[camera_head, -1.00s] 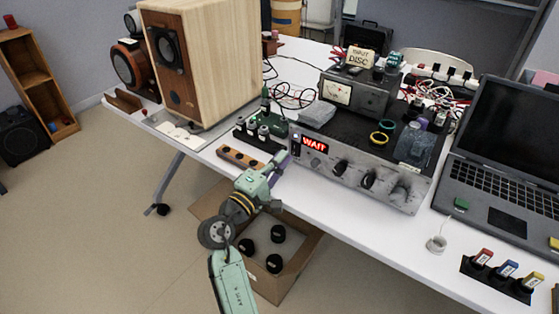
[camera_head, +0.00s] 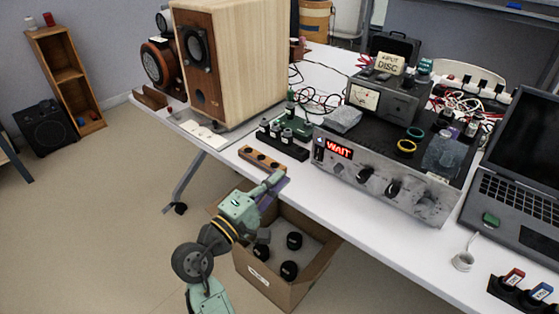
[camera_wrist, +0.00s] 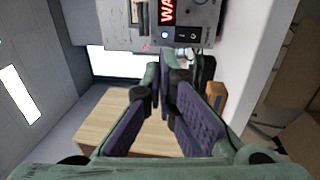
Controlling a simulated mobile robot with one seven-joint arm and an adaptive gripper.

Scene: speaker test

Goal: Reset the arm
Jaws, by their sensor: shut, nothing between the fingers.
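My gripper (camera_head: 274,186) is shut and empty, with pale green links and purple finger pads. In the head view it sits at the table's front edge, just below the small wooden block with dark holes (camera_head: 262,159). My green arm reaches up to it from the bottom. In the wrist view my gripper (camera_wrist: 165,85) points toward the amplifier front with the red WAIT display (camera_wrist: 167,10). Nothing is between the fingers.
The amplifier (camera_head: 375,179) stands right of my gripper on the white table (camera_head: 405,235). A large wooden speaker (camera_head: 240,60) stands behind left. An open cardboard box (camera_head: 290,290) with black round items is below the table edge. Open floor lies left.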

